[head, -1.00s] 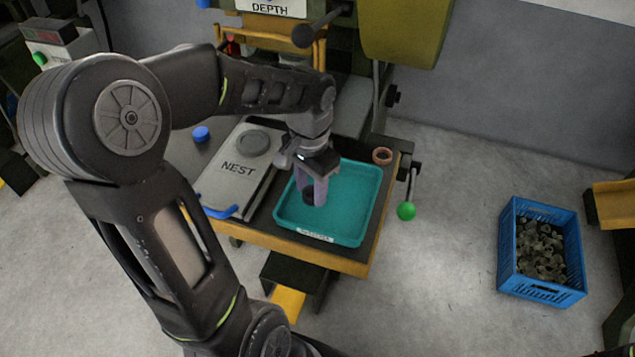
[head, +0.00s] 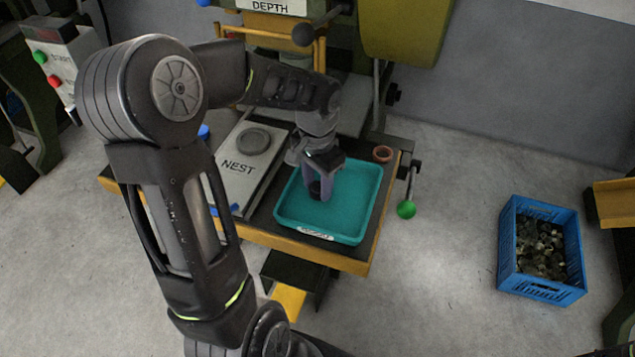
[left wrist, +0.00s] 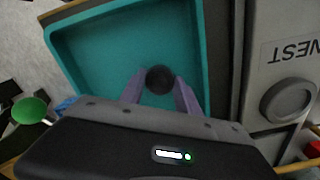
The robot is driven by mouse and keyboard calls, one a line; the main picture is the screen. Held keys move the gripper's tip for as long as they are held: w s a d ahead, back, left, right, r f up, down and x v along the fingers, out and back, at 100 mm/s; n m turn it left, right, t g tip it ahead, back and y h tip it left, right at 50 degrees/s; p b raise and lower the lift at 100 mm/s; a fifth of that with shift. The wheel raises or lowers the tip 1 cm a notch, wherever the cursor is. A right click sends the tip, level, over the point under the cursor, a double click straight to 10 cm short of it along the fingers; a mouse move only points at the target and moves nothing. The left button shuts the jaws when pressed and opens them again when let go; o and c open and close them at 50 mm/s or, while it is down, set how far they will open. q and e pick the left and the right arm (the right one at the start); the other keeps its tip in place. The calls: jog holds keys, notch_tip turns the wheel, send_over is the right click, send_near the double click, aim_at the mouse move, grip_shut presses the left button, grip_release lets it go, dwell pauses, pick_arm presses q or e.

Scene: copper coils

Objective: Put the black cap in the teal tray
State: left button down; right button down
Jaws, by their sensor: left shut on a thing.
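The teal tray (head: 355,205) lies on the dark work table beside the NEST plate. My left gripper (head: 318,193) reaches down over the tray, within its rim in the head view. It is shut on the black cap (head: 315,186), which sits between the fingertips. In the left wrist view the round black cap (left wrist: 159,79) shows between the two purple fingers, with the teal tray (left wrist: 110,55) behind it. I cannot tell whether the cap touches the tray floor. My right gripper is not in view.
The grey NEST plate (head: 234,167) with a round disc lies left of the tray. A copper ring (head: 382,154) lies at the tray's back right. A green-knobbed lever (head: 406,209) sticks out at the table's right. A blue crate (head: 512,274) of parts stands on the floor.

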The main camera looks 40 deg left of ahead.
aim_at(318, 188)
pick_arm(q)
jog(key=shift+f, duration=0.1)
jog(key=c, duration=0.9)
grip_release()
jog(key=shift+r, duration=0.45)
notch_tip(318, 188, up, 12)
jog(key=shift+f+p, duration=0.25)
jog(key=shift+p, duration=0.35)
